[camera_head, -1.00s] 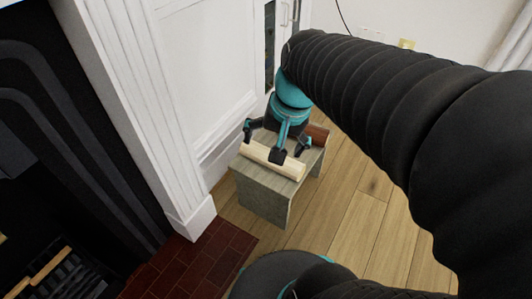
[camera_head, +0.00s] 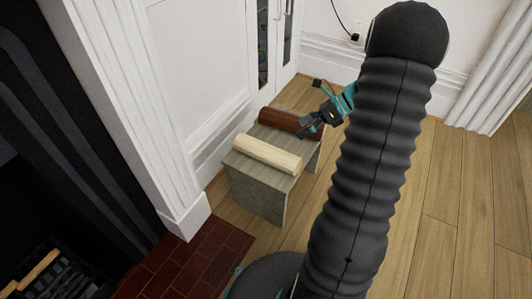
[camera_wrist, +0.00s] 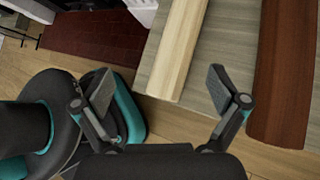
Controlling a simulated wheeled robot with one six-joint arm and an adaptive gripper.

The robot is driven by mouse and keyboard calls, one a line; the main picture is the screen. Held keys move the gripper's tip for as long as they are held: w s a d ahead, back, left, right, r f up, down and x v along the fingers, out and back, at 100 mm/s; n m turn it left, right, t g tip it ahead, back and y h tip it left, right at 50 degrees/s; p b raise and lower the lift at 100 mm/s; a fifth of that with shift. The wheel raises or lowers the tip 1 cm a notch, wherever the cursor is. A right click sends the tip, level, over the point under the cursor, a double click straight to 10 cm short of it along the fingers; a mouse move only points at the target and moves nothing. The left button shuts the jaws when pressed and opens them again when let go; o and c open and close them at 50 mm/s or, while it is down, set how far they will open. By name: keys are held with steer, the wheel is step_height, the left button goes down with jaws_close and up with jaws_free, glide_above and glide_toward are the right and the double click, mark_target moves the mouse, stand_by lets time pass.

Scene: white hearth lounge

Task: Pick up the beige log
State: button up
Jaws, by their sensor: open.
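The beige log (camera_head: 267,153) lies on the front part of a small grey wooden stool (camera_head: 258,190). In the wrist view the beige log (camera_wrist: 178,50) runs up from between and beyond my fingertips, apart from them. My gripper (camera_head: 318,104) is open and empty, off to the right of the beige log and close to the dark red-brown log (camera_head: 290,121). In the wrist view my gripper (camera_wrist: 160,88) shows its two fingers spread wide, with nothing between them.
The red-brown log lies behind the beige one on the same stool, also in the wrist view (camera_wrist: 285,75). A white fireplace surround (camera_head: 135,110) and cabinet stand left. Red hearth tiles (camera_head: 190,262) lie in front. Wooden floor at right (camera_head: 450,210) is clear.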

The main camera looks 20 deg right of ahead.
mark_target(273, 147)
steer(key=d+f+m+t+y, duration=0.1)
steer(key=d+f+m, duration=0.2)
steer(key=d+f, duration=0.1)
steer(key=x, duration=0.4)
steer(key=b+x, duration=0.1)
steer(key=x, duration=0.4)
steer(key=w+b+x, duration=0.1)
steer(key=x, duration=0.4)
steer(key=shift+r, duration=0.2)
jaws_close()
